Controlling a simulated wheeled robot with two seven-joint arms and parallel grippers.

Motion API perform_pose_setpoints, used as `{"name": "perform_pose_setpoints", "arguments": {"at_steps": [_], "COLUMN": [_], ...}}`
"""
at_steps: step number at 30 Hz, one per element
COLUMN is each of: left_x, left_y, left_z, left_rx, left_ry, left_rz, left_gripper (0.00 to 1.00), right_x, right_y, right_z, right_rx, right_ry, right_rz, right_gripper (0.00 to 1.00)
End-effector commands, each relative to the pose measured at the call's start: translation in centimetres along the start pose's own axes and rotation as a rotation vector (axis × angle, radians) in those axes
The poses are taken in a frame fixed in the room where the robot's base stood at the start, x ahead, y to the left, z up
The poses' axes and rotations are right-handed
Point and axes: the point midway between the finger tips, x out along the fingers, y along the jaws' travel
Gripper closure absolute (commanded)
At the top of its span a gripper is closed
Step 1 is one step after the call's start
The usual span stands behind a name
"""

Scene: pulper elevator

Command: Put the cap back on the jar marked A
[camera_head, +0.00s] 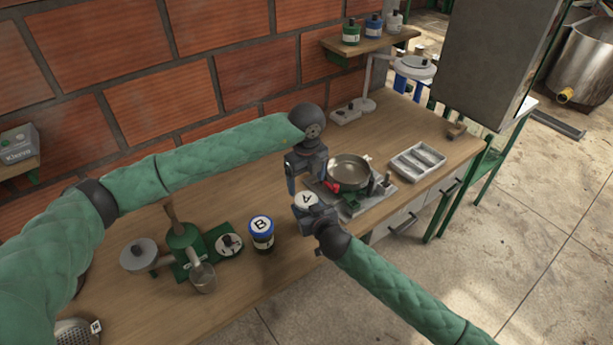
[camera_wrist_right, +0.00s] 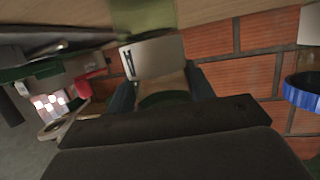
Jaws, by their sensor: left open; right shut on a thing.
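In the head view a white disc lettered A (camera_head: 305,199) shows at my right gripper (camera_head: 318,213), above the wooden bench. In the right wrist view, which looks upside down, a dark green rounded part (camera_wrist_right: 165,98) lies between the fingers, with a pale panel (camera_wrist_right: 152,58) beyond it. I cannot tell whether the cap sits on the jar; the jar's body is hidden in the head view. My left gripper (camera_head: 291,180) is open and empty, just behind and left of the A disc.
A metal pan (camera_head: 348,172) with a red part stands just behind my grippers. A grey compartment tray (camera_head: 416,162) lies right of it. A green pulper (camera_head: 184,244) stands left of jar B. The bench front (camera_head: 268,286) is clear.

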Motion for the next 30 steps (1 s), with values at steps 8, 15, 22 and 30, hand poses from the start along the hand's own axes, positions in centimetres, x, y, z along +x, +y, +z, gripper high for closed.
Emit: {"name": "perform_pose_setpoints", "arguments": {"at_steps": [8,15,22,30], "left_x": [3.7,6.3,6.7,6.7], "left_y": [0.1,0.0,0.0,0.0], "left_z": [0.0,0.0,0.0,0.0], "left_rx": [0.001,0.000,0.001,0.001], "left_ry": [0.001,0.000,0.000,0.000], "left_rz": [0.002,0.001,0.000,0.000], "left_gripper": [0.21,0.21,0.21,0.52], "right_x": [0.0,0.0,0.0,0.0], "right_y": [0.0,0.0,0.0,0.0], "right_z": [-0.1,-0.1,-0.1,-0.1], "right_rx": [0.000,0.000,0.000,0.000], "right_ry": [0.001,0.001,0.001,0.001], "right_rz": [0.000,0.000,0.000,0.000], "right_gripper": [1.00,1.00,1.00,1.00]}}
